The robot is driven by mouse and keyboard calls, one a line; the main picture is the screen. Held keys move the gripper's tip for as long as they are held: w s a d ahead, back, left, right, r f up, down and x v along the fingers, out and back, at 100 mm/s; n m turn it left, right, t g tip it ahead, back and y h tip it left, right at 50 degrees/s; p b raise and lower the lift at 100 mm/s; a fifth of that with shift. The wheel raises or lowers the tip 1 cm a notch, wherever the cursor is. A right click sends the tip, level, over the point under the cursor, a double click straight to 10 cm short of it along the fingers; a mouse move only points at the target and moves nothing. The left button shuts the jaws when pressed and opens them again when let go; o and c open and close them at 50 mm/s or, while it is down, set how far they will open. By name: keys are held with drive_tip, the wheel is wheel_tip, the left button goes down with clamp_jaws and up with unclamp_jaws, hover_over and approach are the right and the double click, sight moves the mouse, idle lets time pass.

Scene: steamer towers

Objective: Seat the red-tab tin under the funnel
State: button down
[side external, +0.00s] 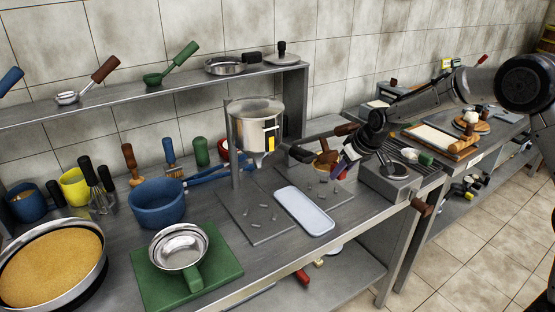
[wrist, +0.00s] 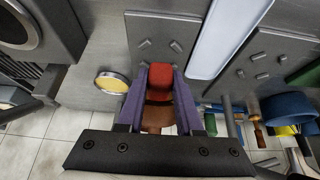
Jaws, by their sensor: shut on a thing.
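My gripper (side external: 347,162) is at the right-hand peg plate, right of the funnel. In the wrist view its purple fingers (wrist: 160,88) are shut on a red tab (wrist: 157,74), with a brown part showing behind it. The red tab shows small in the side view (side external: 342,173). A round tin (wrist: 112,83) with a yellow face and metal rim is just left of the fingers in the wrist view; its join to the tab is hidden. The steel funnel (side external: 250,115), with a yellow mark, hangs on a post above the left-hand peg plate (side external: 250,228).
A pale tray (side external: 303,210) lies between the peg plates. A blue pot (side external: 157,206) and a green board (side external: 215,280) with a steel pan stand further left. A metal unit (side external: 388,182) stands right of my gripper. A shelf (side external: 150,94) runs behind.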

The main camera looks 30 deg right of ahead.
drive_tip(key=shift+w+a+r, duration=0.1)
drive_tip(key=shift+w+r, duration=0.2)
drive_tip(key=shift+r, duration=0.25)
drive_tip(key=s+a+r+n+y, duration=0.1)
drive_tip(key=s+a+n, duration=0.1)
drive_tip(key=a, duration=0.5)
drive_tip(key=s+a+r+n+y, duration=0.1)
drive_tip(key=s+a+r+n, duration=0.15)
drive_tip(key=a, duration=0.45)
drive_tip(key=w+a+f+m+h, duration=0.1)
drive_tip(key=w+a+m, duration=0.3)
drive_tip(key=a, duration=0.4)
drive_tip(key=shift+f+h, duration=0.25)
drive_tip(key=shift+h, duration=0.25)
drive_tip(key=shift+m, duration=0.25)
drive_tip(key=shift+d+f, duration=0.1)
drive_tip(key=shift+f, duration=2.4)
drive_tip(key=shift+f, duration=0.2)
drive_tip(key=shift+f, duration=1.5)
drive_tip(key=shift+f, duration=0.8)
